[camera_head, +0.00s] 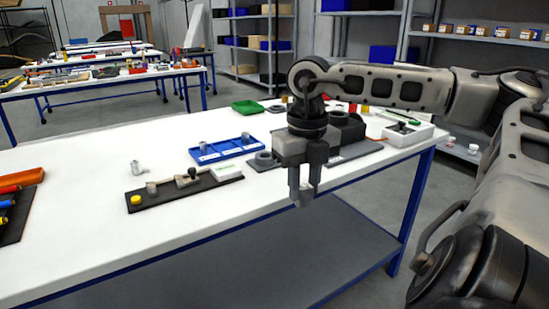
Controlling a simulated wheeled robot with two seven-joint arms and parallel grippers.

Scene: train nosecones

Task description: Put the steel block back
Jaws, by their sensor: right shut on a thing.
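My right gripper (304,188) points down near the front edge of the white table, its dark fingers shut on a small grey piece, seemingly the steel block (304,199). Only the lower end of that piece shows between and below the fingertips. A blue tray (238,153) with compartments lies to the left and holds small grey metal parts. A black board (160,200) in front of it carries a yellow cap (135,200), a grey metal cylinder (151,187), a dark knobbed part (193,173) and a white block (227,172). My left gripper is not in view.
A dark plate with a ring (264,158) lies partly behind my gripper. A white box (408,134) and a green bin (248,107) stand further back.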

